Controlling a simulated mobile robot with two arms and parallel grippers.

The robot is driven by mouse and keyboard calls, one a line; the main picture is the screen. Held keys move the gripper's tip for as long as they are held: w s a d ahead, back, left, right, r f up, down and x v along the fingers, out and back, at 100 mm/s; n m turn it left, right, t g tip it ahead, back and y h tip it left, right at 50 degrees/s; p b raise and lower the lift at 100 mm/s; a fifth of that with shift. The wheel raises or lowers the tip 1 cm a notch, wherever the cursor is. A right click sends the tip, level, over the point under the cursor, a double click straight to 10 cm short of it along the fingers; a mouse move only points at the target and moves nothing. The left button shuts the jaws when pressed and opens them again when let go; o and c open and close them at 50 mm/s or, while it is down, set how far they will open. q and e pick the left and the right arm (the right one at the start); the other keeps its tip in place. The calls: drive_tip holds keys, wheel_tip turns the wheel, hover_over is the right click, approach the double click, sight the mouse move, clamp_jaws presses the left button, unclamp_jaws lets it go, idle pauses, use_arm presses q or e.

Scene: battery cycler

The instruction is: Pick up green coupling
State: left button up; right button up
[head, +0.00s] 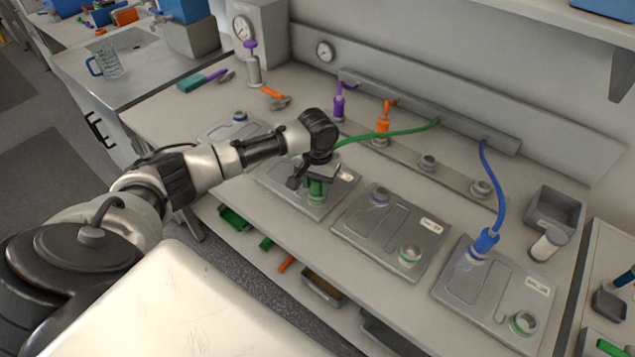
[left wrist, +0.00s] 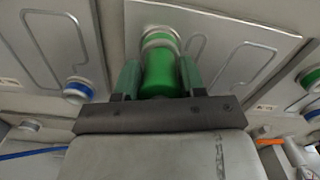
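The green coupling (head: 316,189) stands upright on a port of the left grey plate, with a green hose (head: 390,132) running from the arm's end toward the back rail. My left gripper (head: 316,180) is over it, pointing down. In the left wrist view the coupling (left wrist: 160,72) sits between the two fingers of my gripper (left wrist: 160,80), one close on each side. Whether both fingers press on it is not clear. The pale ring of the port (left wrist: 158,38) shows at the coupling's far end. My right gripper is not in view.
A blue coupling (head: 486,242) with its hose stands on the right plate (head: 462,310). The middle plate (head: 350,229) has no coupling. Purple (head: 340,105) and orange (head: 383,123) couplings stand on the holder behind. A hammer (head: 275,98) lies on the bench at the back left.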

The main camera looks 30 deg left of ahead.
use_arm(q)
drive_tip(key=shift+c, duration=1.2)
drive_tip(key=shift+w+r, duration=0.1)
drive_tip(key=shift+r, duration=0.4)
wheel_tip(320, 180, up, 2)
drive_tip(key=shift+r+b, duration=0.25)
drive_tip(key=shift+b, duration=0.3)
drive_tip(key=s+d+r+b, duration=0.2)
drive_tip(key=d+r, duration=0.5)
drive_tip(key=d, duration=0.4)
drive_tip(key=shift+d+r, duration=0.25)
